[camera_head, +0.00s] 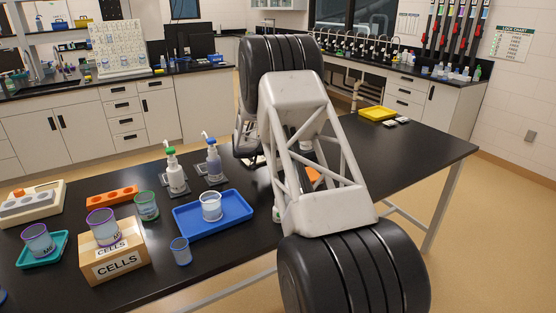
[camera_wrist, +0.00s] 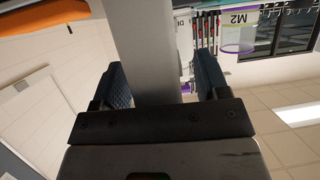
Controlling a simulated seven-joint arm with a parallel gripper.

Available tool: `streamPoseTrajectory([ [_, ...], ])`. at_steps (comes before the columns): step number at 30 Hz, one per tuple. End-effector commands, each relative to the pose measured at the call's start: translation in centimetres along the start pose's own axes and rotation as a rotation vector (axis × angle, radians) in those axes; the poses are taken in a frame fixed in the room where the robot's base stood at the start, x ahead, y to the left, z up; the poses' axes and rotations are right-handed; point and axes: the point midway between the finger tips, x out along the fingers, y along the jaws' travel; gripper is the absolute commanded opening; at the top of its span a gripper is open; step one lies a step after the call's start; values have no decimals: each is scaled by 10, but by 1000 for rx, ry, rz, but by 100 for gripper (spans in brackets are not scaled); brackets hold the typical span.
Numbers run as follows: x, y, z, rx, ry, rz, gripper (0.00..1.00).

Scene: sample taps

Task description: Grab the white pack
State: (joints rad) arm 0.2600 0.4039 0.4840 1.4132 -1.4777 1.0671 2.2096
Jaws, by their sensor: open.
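I cannot clearly single out the white pack. In the wrist view, a plain grey-white slab (camera_wrist: 150,45) runs down between the fingers of my gripper (camera_wrist: 160,84); I cannot tell whether it is the pack. The two dark fingers stand apart on either side of it, so my gripper is open. In the head view my arm hides much of the table's middle, and the fingers are not clear there. Small flat white pieces (camera_head: 397,121) lie beside a yellow tray (camera_head: 378,114) at the table's far right.
Left of my arm, a blue tray (camera_head: 240,224) holds a clear cup (camera_head: 211,206). Two pump bottles (camera_head: 175,172) (camera_head: 214,162) stand behind it. A box marked CELLS (camera_head: 117,264), an orange rack (camera_head: 112,195) and several cups are further left. The table's right part is largely clear.

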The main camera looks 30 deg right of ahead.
Motion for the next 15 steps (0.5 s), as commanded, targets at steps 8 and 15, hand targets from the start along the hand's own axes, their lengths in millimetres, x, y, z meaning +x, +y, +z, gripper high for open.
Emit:
streamPoseTrajectory([
  [8,0,0,0,0,0,0,67],
  [15,0,0,0,0,0,0,30],
])
